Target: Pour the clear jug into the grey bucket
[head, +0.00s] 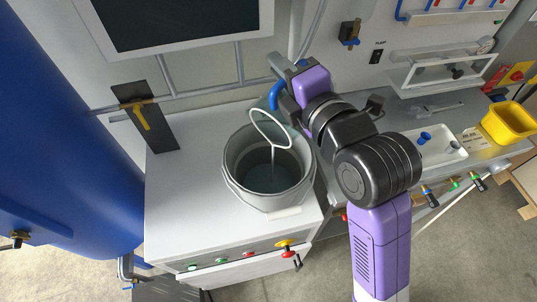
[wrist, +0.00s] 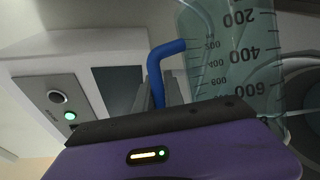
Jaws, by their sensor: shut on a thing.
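The clear jug (head: 270,128) is tilted steeply above the grey bucket (head: 232,178), its pale rim facing down into the bucket's mouth. A thin stream runs from the rim into the bucket, where dark greenish liquid (head: 262,181) shows. My gripper (head: 283,88) is shut on the jug's blue handle (head: 275,96), behind the bucket's upper right side. In the wrist view, the jug's graduated wall (wrist: 232,45) and blue handle (wrist: 155,72) show, with the gripper fingers (wrist: 172,92) at the handle. The liquid level inside the jug cannot be made out.
The bucket stands on a white cabinet top (head: 185,180) with buttons along its front. A large blue tank (head: 60,120) is at left, a screen (head: 175,22) behind. At right are a white tray (head: 440,150) with blue items and a yellow bin (head: 508,125).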

